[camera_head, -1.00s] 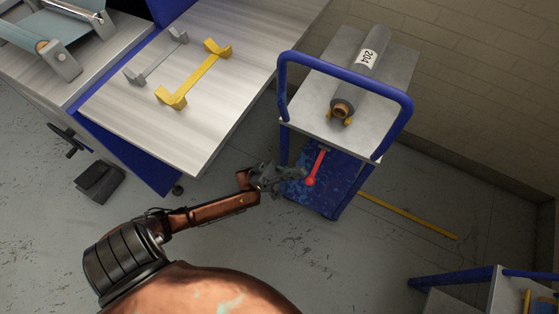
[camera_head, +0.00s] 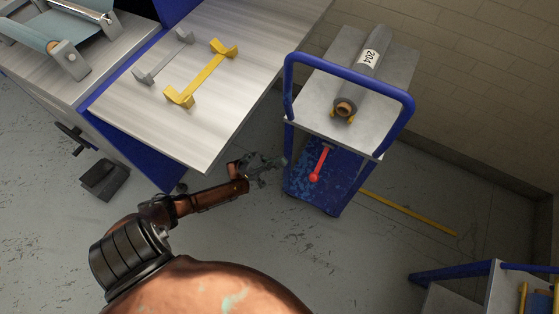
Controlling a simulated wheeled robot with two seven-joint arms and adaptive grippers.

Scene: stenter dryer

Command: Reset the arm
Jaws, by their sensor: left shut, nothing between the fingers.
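My left arm comes in from the bottom left of the head view. Its gripper (camera_head: 268,165) is shut and empty, in the air between the metal table (camera_head: 150,115) and the blue cart (camera_head: 396,122). My right gripper is not in view.
A grey roll marked 204 (camera_head: 373,62) lies on the cart's top. A yellow bracket (camera_head: 205,78) and a grey bracket (camera_head: 163,58) are on the table. A black pedal (camera_head: 103,179) is on the floor. Another blue-framed cart (camera_head: 450,273) stands at the lower right.

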